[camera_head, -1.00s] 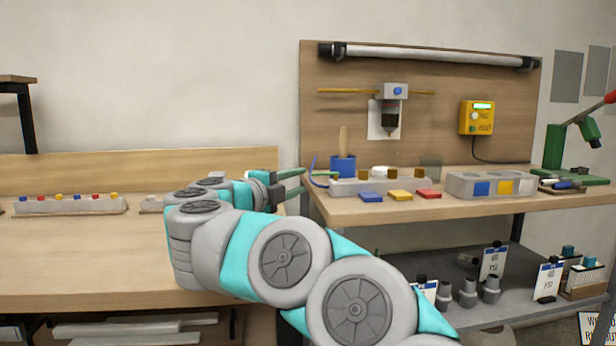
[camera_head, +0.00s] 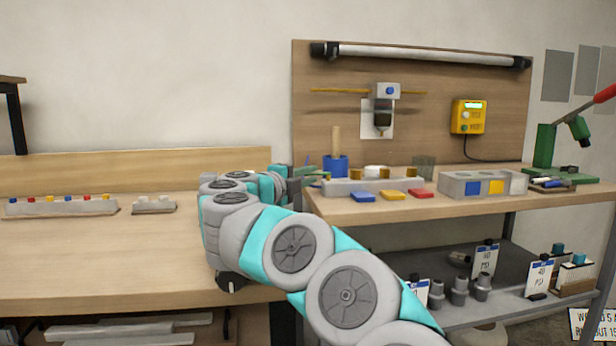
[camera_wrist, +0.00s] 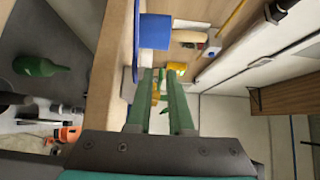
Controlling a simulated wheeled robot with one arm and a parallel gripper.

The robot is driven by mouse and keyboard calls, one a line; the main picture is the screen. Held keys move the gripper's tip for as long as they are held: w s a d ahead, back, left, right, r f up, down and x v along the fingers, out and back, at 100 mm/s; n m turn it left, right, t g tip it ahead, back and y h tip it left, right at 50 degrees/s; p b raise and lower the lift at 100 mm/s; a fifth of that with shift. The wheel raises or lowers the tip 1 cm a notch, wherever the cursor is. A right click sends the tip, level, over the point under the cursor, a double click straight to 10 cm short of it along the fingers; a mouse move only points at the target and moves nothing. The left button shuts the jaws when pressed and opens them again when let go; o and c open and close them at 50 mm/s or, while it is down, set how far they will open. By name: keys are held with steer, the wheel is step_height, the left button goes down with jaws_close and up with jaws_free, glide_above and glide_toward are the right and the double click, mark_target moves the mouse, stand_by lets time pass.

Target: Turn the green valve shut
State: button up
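I cannot make out a green valve in either view. My gripper (camera_wrist: 159,74) shows in the wrist view as two parallel green fingers with a narrow gap between them. It looks open and empty; small yellow things and a small green thing show beyond the gap. In the head view my gripper (camera_head: 312,174) is at the left end of the right bench (camera_head: 360,208), beside the blue cup (camera_head: 336,164). Its fingers are small and partly hidden there.
Blue, yellow and red blocks (camera_head: 392,195) lie along the bench front. A grey box (camera_head: 455,186) and a green stand (camera_head: 545,147) are farther right. A yellow control box (camera_head: 468,117) hangs on the back panel. The left bench (camera_head: 110,255) is mostly clear.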

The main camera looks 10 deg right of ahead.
mark_target(319, 174)
jaws_close()
